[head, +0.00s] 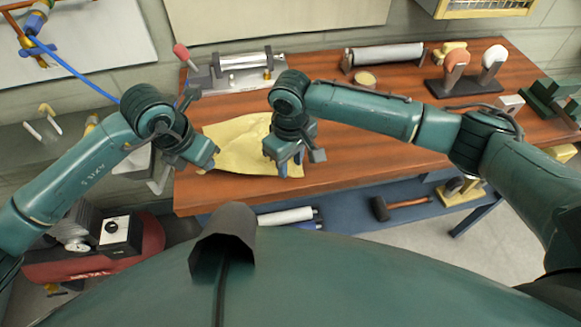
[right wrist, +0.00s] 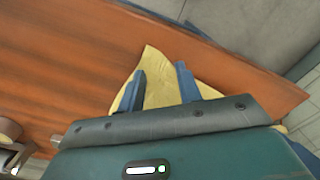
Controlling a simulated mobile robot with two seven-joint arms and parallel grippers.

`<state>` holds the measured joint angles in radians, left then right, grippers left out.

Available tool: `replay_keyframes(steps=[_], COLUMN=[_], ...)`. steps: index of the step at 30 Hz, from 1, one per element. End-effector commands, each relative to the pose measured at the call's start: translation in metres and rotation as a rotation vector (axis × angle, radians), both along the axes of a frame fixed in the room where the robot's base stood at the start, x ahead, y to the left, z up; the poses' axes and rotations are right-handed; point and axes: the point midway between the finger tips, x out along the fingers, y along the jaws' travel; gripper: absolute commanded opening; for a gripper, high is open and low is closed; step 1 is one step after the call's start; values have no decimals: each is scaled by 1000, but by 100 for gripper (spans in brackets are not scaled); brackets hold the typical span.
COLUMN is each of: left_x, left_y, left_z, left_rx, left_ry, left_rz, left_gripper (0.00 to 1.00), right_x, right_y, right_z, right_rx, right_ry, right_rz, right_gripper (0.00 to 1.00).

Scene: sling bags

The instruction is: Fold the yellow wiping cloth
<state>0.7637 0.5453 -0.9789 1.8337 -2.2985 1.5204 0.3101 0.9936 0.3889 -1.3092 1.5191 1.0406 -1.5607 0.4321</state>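The yellow wiping cloth (head: 238,143) lies on the wooden workbench near its front left edge, spread out with a slightly wavy surface. My left gripper (head: 207,168) is at the cloth's left edge; its fingers are too small and hidden to judge. My right gripper (head: 288,168) is over the right part of the cloth and points down. In the right wrist view, the two blue fingers of the right gripper (right wrist: 158,88) are apart, with the cloth (right wrist: 158,70) showing between and beyond them. I cannot tell whether they touch the cloth. My right gripper hides part of the cloth.
The workbench (head: 360,165) has free room right of the cloth. A metal device with a red-handled lever (head: 240,75) stands behind the cloth. A roller (head: 385,55), a round tin (head: 365,79) and a stand with two knobbed levers (head: 465,82) are further back. A hammer (head: 400,203) lies on the lower shelf.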

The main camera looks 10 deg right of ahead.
Motion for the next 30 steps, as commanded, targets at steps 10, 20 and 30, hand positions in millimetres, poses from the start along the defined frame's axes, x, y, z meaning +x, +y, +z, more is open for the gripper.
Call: replay_keyframes(steps=[10,20,30], left_x=[0,0,0], left_y=[0,0,1], left_z=[0,0,0], left_rx=[0,1,2], left_ry=[0,-1,0], left_rz=[0,0,2], left_gripper=[0,0,0], right_x=[-1,-1,-1], right_y=[0,0,-1], right_z=[-1,-1,-1], right_rx=[0,-2,-4], right_ry=[2,2,3], right_rz=[0,0,-1], right_gripper=[20,6,0])
